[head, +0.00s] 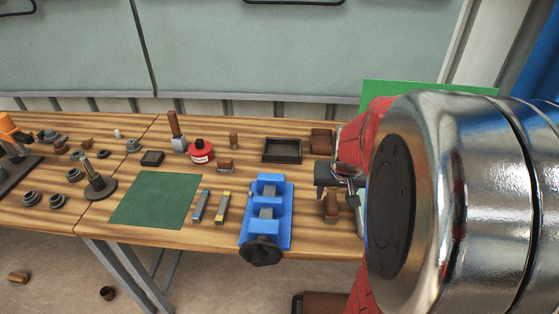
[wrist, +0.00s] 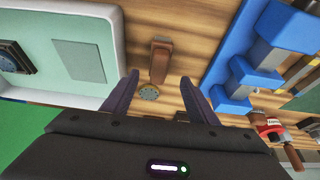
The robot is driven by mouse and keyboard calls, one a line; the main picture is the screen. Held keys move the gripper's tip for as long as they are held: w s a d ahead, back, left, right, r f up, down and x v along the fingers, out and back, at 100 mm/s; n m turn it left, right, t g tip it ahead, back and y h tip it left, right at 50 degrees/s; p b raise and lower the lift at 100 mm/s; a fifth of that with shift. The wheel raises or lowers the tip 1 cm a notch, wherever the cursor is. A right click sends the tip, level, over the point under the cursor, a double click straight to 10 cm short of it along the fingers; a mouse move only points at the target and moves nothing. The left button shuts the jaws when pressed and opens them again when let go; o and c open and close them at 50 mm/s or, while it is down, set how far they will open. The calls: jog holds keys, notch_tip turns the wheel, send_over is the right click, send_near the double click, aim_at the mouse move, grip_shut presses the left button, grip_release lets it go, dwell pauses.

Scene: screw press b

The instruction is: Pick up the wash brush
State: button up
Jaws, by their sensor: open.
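My gripper (wrist: 160,78) is open and empty, its two dark fingers apart over the wooden table. A brown wooden piece (wrist: 160,58), which may be the wash brush, lies just past the fingertips, roughly in line with the gap. In the head view it appears as a brown piece (head: 331,206) right of the blue vise. Another brush-like thing, a brown handle on a pale grey base (head: 178,132), stands beside the red can. I cannot tell for certain which is the wash brush.
The blue vise (head: 267,222) stands close by, left of the brown piece. The red can (head: 201,152) and a dark tray (head: 282,150) are behind it. A pale-rimmed tray (wrist: 112,18) flanks my gripper in the wrist view. The green mat (head: 157,200) is clear.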

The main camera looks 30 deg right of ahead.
aim_at(332, 200)
jog(key=shift+w+d+f, duration=0.15)
jog(key=shift+w+f, duration=0.05)
jog(key=shift+f, duration=0.45)
jog(key=shift+f, duration=0.1)
jog(key=shift+x, duration=2.5)
jog(key=c, duration=1.2)
notch_tip(332, 200, up, 10)
jog(key=shift+r, duration=0.1)
